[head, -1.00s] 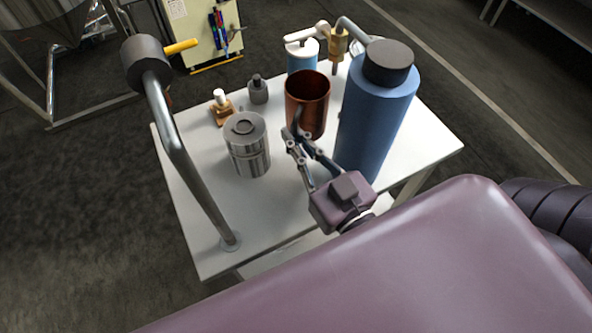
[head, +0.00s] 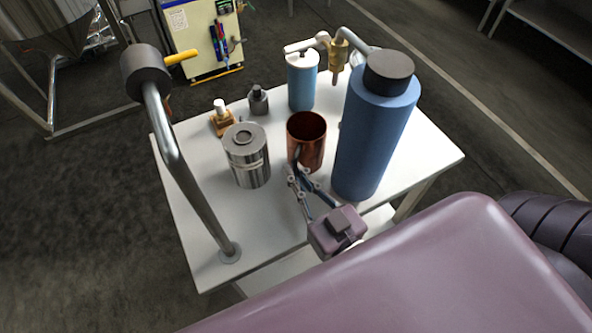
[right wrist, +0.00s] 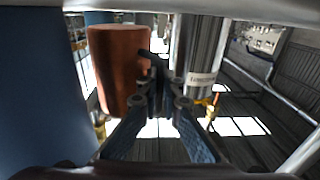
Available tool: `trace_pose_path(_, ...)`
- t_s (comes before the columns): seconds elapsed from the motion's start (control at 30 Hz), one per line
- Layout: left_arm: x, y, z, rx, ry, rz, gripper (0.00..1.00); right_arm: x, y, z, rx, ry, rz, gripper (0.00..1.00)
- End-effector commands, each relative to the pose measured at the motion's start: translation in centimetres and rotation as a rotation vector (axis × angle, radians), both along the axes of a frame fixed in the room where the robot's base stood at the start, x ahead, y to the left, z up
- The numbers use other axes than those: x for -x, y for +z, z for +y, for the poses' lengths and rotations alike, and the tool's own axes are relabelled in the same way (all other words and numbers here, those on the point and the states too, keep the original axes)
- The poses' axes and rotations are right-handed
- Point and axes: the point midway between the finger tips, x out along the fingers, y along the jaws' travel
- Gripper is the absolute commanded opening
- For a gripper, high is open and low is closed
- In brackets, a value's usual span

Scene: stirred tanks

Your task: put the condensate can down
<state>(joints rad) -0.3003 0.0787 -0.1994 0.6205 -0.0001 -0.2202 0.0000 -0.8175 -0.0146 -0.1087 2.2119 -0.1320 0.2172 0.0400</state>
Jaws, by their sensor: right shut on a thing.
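The copper-coloured can (head: 307,148), which I take for the condensate can, is upright over the middle of the white table (head: 205,255). My right gripper (head: 298,172) is shut on the can's dark handle, on the side nearest me. In the right wrist view the can (right wrist: 119,70) hangs left of centre, its handle between the fingertips (right wrist: 160,88). I cannot tell whether its base touches the tabletop. My left gripper is not in view.
A steel canister (head: 247,158) stands left of the can and a tall blue cylinder (head: 372,140) close on its right. A blue-and-white filter (head: 301,82) is behind. A grey post (head: 180,165) rises at the left edge.

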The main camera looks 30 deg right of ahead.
Motion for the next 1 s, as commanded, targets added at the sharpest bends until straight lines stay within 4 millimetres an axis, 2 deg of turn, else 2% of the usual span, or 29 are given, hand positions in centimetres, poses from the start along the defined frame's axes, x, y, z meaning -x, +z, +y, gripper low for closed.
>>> trace_pose_path(0.37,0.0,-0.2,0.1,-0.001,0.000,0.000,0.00,0.0,-0.8,0.0,0.001,0.000,-0.003,0.00)
trace_pose_path(0.4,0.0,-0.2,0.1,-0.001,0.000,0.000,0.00,0.0,-0.9,0.0,0.000,0.000,-0.001,0.08)
trace_pose_path(0.53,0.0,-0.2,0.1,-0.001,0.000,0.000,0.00,0.0,-0.9,0.0,0.000,0.000,-0.001,0.22)
trace_pose_path(0.57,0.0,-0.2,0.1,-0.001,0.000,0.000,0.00,0.0,-0.9,0.0,0.000,0.000,-0.001,0.23)
trace_pose_path(0.83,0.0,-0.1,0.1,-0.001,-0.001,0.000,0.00,0.0,-0.8,0.0,0.000,0.000,-0.001,0.23)
trace_pose_path(1.0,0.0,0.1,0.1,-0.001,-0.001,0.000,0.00,0.3,0.4,0.0,0.000,0.000,0.002,0.23)
